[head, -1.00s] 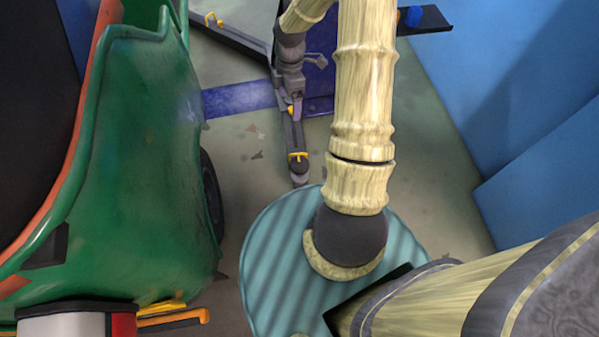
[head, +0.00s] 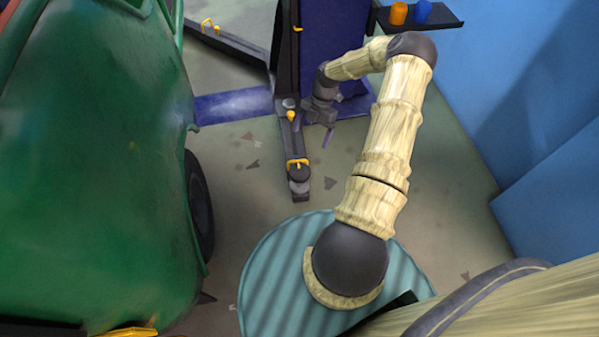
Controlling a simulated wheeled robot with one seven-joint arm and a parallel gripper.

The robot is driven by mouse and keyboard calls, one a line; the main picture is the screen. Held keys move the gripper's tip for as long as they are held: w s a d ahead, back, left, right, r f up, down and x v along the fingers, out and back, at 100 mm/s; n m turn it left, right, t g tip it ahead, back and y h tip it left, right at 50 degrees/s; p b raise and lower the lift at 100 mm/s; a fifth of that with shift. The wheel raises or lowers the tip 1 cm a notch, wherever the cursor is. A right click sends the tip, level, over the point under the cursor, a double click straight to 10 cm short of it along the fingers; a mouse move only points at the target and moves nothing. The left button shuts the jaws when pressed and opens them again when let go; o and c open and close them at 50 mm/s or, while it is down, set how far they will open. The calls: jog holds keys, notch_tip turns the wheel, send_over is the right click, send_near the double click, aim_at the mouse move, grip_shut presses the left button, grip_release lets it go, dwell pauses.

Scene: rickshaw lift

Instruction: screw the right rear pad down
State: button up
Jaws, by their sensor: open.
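The near lift arm (head: 295,138) lies low over the floor and points toward me from the foot of the dark blue lift post (head: 337,45). A round grey pad (head: 299,187) sits at its near end, beside a yellow handle (head: 297,162). A small grey and yellow knob (head: 291,110) stands farther back on this arm. I cannot tell which pad is the right rear one. My gripper (head: 325,130) is open, just right of the lift arm and apart from the end pad. Its fingers are small and partly blurred, and nothing shows between them.
A green rickshaw (head: 90,180) with a dark wheel (head: 199,205) fills the left. Another lift arm (head: 235,45) reaches to the upper left. A dark shelf (head: 440,22) holds an orange cup (head: 398,13) and a blue cup (head: 422,11).

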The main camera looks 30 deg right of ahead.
aim_at(300, 171)
jog(key=b+x, duration=0.7)
jog(key=x, duration=1)
jog(key=shift+f, duration=0.3)
jog(key=c, duration=1)
jog(key=shift+o, duration=0.2)
jog(key=shift+r+m+p, duration=0.15)
jog(key=shift+m+p, duration=0.25)
jog(key=shift+m, duration=0.1)
